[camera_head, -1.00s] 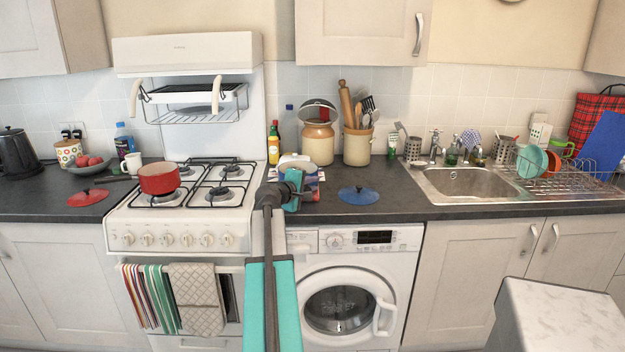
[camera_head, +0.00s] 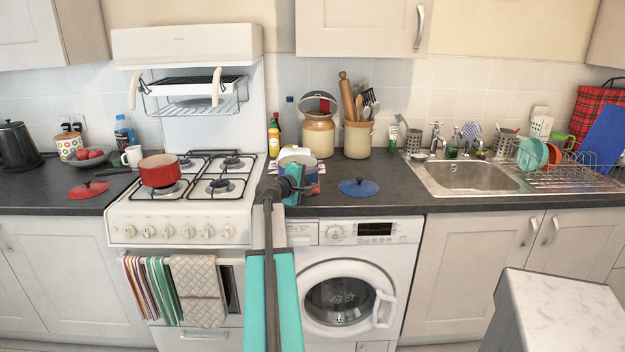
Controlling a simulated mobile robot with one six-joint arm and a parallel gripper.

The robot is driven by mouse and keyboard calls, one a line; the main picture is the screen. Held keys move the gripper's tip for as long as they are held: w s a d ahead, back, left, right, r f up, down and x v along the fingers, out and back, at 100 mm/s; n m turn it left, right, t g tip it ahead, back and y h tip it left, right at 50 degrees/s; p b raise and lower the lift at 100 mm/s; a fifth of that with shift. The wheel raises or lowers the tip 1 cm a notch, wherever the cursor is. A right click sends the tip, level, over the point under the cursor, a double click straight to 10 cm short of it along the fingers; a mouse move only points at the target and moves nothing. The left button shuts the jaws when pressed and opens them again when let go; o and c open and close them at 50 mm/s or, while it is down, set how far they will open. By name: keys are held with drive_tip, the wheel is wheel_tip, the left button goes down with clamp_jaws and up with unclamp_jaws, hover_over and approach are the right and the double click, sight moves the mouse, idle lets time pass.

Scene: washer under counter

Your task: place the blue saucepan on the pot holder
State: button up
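A pan with a pale inside (camera_head: 297,153), which looks like the blue saucepan, is on the counter just right of the stove. My arm hides most of its outer wall. My gripper (camera_head: 296,188) is in front of it at the counter's front edge. Its dark and teal wrist hides the fingers, so I cannot tell whether they are open or touch the pan. A patterned red, white and blue piece (camera_head: 314,180) shows beside the gripper, below the pan; I cannot tell if it is the pot holder. A blue lid (camera_head: 360,187) lies flat to the right.
A red saucepan (camera_head: 159,171) stands on the stove's front left burner. A red lid (camera_head: 88,190) lies left of the stove. The counter is clear between the blue lid and the sink (camera_head: 465,178).

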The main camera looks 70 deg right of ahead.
drive_tip(key=b+v, duration=0.1)
drive_tip(key=v, duration=1.1)
drive_tip(key=shift+w, duration=0.1)
idle(0.7)
